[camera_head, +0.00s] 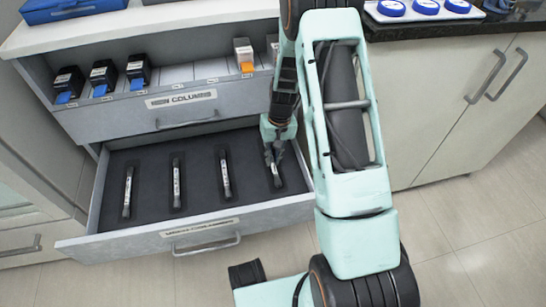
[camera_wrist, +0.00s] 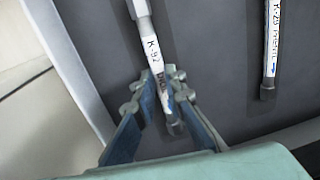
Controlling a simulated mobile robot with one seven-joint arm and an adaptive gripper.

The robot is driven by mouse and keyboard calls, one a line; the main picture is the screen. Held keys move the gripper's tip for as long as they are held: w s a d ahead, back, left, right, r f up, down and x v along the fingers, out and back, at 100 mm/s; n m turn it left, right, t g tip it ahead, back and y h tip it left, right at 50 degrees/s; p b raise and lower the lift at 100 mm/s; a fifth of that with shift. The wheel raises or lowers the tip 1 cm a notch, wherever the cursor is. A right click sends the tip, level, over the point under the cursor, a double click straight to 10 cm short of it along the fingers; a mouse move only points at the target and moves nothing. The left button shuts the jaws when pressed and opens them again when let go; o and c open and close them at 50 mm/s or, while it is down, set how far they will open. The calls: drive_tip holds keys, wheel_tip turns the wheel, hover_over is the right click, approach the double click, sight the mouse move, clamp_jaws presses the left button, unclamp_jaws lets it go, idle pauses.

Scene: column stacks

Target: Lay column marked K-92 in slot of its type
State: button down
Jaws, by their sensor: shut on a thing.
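The column marked K-92 (camera_wrist: 149,42) is a slim white-labelled tube with grey ends. My gripper (camera_wrist: 163,88) is shut on it near one end, with a finger on each side. The fingers hide part of its label. In the head view the column (camera_head: 276,176) is at the rightmost slot of the open lower drawer (camera_head: 147,157), and my gripper (camera_head: 272,150) reaches down over its far end.
Three other columns, left (camera_head: 128,191), middle (camera_head: 176,183) and right (camera_head: 225,174), lie in the drawer's dark liner. The open upper drawer marked NEW COLUMNS (camera_head: 181,99) holds several boxes just behind. The drawer's side wall (camera_wrist: 62,55) is close to the held column.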

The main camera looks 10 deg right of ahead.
drive_tip(key=shift+f+b, duration=0.4)
drive_tip(key=shift+f, duration=0.15)
drive_tip(key=c, duration=1.9)
unclamp_jaws()
drive_tip(key=shift+r, duration=0.15)
wheel_tip(320, 180, up, 12)
drive_tip(key=d, duration=0.1)
